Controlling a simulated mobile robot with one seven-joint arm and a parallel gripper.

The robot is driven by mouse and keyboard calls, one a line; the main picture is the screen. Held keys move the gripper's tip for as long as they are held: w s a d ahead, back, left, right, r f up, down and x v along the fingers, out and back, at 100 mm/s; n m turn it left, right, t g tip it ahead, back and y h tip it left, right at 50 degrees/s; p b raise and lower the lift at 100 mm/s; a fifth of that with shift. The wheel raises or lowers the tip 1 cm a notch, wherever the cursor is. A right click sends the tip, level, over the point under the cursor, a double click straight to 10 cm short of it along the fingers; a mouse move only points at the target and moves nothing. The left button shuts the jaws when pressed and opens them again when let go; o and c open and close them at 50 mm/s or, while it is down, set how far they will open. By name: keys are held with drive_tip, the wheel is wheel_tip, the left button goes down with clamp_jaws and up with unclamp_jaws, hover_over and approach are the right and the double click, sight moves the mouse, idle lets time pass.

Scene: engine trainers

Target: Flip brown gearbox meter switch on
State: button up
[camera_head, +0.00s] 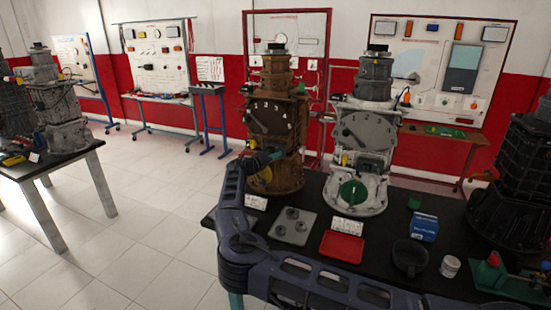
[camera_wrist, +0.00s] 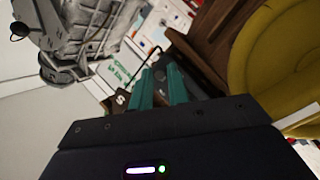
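The brown gearbox (camera_head: 274,85) stands on the dark table, with a black meter dial (camera_head: 269,117) on its front. A small yellow part (camera_head: 252,144) shows just below the dial; I cannot tell whether it is the meter switch or how it is set. My gripper (camera_head: 276,155) is in front of the gearbox, below the dial. In the wrist view, the teal fingers (camera_wrist: 161,70) are a little apart, with nothing clearly held between them. A yellow disc (camera_wrist: 285,60) and brown housing (camera_wrist: 212,40) lie to their right. Contact with the gearbox cannot be told.
A white-grey gearbox (camera_head: 366,125) stands close to the right. A grey plate (camera_head: 292,226), red tray (camera_head: 342,247), black bowl (camera_head: 410,257) and blue box (camera_head: 424,228) lie on the table. A dark gearbox (camera_head: 520,180) stands at far right.

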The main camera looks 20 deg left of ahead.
drive_tip(key=shift+w, duration=0.1)
clamp_jaws()
drive_tip(key=shift+r, duration=0.2)
drive_tip(key=shift+w+d+r+n+g+y, duration=0.1)
drive_tip(key=shift+r+n+g+y, duration=0.35)
drive_tip(key=shift+g, duration=0.7)
drive_tip(key=shift+a+r+n+g+y, duration=0.1)
drive_tip(key=shift+r+n+g+y, duration=0.15)
drive_tip(key=shift+n+g, duration=0.6)
drive_tip(key=shift+w+d+r+n+g+y, duration=0.1)
drive_tip(key=shift+r+n+g+y, duration=0.25)
drive_tip(key=shift+g, duration=1.05)
drive_tip(key=shift+r, duration=0.1)
